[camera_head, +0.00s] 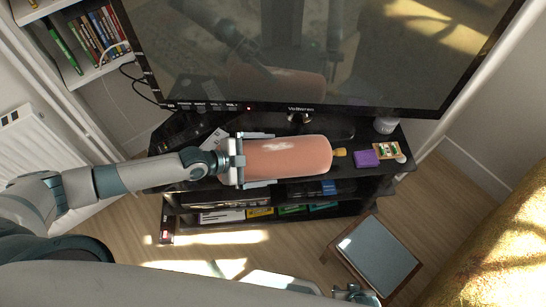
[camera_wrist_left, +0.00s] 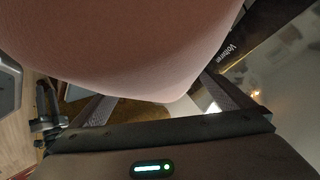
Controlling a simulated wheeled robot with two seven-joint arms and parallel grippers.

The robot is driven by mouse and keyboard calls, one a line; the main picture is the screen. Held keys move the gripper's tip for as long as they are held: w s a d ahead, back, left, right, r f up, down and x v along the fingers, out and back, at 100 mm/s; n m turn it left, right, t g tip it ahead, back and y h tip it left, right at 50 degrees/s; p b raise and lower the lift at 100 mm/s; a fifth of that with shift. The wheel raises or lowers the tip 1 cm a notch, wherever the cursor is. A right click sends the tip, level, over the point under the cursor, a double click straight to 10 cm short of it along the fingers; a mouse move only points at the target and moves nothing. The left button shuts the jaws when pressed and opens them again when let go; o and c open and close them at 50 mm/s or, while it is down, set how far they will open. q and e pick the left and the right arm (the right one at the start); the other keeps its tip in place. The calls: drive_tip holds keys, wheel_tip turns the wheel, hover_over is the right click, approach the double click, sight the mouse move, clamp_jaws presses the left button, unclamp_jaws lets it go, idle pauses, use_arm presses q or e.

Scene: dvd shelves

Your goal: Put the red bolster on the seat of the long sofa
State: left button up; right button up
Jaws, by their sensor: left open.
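The red bolster (camera_head: 290,158), a pinkish-red cylinder with a yellow knob at its right end, lies over the black TV stand's top. Whether it rests there cannot be told. My left gripper (camera_head: 274,160) is open, with one finger along each side of the bolster's left end. In the left wrist view the bolster (camera_wrist_left: 130,45) fills the top, close before the open left gripper (camera_wrist_left: 160,100). My right gripper (camera_head: 356,292) shows partly at the bottom edge; its fingers are unclear. A yellow patterned sofa (camera_head: 505,250) is cut off at the lower right; its seat cannot be made out.
A large TV (camera_head: 330,50) stands just behind the bolster. A purple box (camera_head: 366,158), a small card and a white cup (camera_head: 385,125) sit on the stand (camera_head: 340,190). A bookshelf (camera_head: 98,70) is at upper left.

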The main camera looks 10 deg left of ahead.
idle(0.3)
use_arm(q)
drive_tip(key=c, duration=0.9)
drive_tip(key=shift+c, duration=0.9)
drive_tip(key=shift+r, duration=0.1)
drive_tip(key=shift+r, duration=0.1)
